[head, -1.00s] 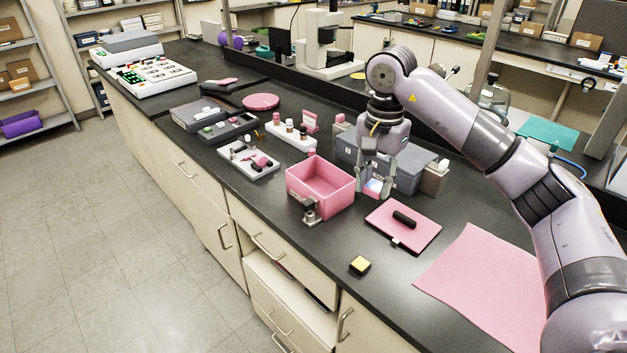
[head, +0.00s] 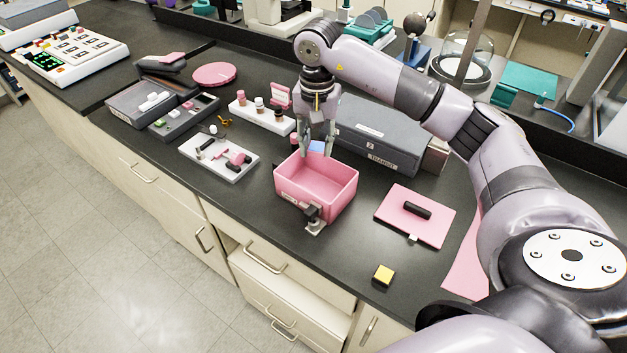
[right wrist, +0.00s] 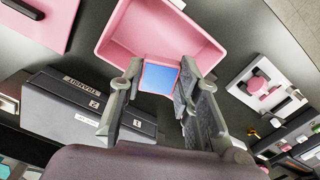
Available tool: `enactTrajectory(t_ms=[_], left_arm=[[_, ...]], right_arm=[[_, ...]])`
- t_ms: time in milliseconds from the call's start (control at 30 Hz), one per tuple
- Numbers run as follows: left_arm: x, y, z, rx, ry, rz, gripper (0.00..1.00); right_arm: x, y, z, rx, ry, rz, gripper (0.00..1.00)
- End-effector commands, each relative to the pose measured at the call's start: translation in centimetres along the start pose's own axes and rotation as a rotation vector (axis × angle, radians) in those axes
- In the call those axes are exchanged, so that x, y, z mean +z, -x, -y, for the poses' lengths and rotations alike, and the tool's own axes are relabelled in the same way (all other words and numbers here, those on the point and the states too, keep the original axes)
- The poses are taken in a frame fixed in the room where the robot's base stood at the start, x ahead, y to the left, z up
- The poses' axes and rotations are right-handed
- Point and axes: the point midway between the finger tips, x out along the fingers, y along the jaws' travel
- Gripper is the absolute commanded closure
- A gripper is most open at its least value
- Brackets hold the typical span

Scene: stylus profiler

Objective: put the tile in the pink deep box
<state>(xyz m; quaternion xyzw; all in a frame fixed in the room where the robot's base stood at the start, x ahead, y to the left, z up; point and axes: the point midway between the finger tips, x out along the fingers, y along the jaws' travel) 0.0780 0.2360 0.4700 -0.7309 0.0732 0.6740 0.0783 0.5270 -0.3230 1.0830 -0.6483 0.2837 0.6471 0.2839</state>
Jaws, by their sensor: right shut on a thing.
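The tile (head: 316,147) is small, square and blue with a pale pinkish rim. My right gripper (head: 317,153) is shut on it by its edges. In the right wrist view the tile (right wrist: 160,78) sits between the two fingertips (right wrist: 158,85), overlapping the rim of the pink deep box (right wrist: 118,52). In the head view the box (head: 315,195) stands open on the black bench and looks empty. The gripper and tile are at its back edge, seemingly above rim height; how far over the opening is unclear. My left gripper is not in view.
A grey case (head: 378,140) stands close behind and right of the box. A small dark metal fixture (head: 315,218) touches the box's front. A white tray (head: 222,165) with small parts lies left. A pink pad (head: 420,225) and yellow block (head: 384,274) lie right.

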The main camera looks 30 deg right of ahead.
Motion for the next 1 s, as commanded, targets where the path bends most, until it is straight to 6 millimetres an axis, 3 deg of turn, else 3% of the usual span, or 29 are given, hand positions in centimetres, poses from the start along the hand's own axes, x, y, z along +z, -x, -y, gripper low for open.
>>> enactTrajectory(t_ms=[200, 333, 500, 800, 1000], left_arm=[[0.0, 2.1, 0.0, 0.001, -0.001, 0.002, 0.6], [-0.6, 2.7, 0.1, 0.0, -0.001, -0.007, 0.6], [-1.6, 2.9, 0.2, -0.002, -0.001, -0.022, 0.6], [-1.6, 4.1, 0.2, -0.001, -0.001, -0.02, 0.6], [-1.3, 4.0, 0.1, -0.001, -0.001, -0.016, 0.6]], right_arm=[[0.2, -5.7, -0.1, 0.004, 0.0, 0.005, 1.0], [0.1, -8.2, -0.1, 0.002, -0.002, 0.003, 1.0], [0.0, -9.8, 0.1, 0.0, -0.001, 0.001, 1.0], [0.0, -13.6, 0.0, 0.0, -0.002, 0.001, 1.0], [0.0, -14.0, 0.0, -0.002, -0.002, -0.001, 1.0]])
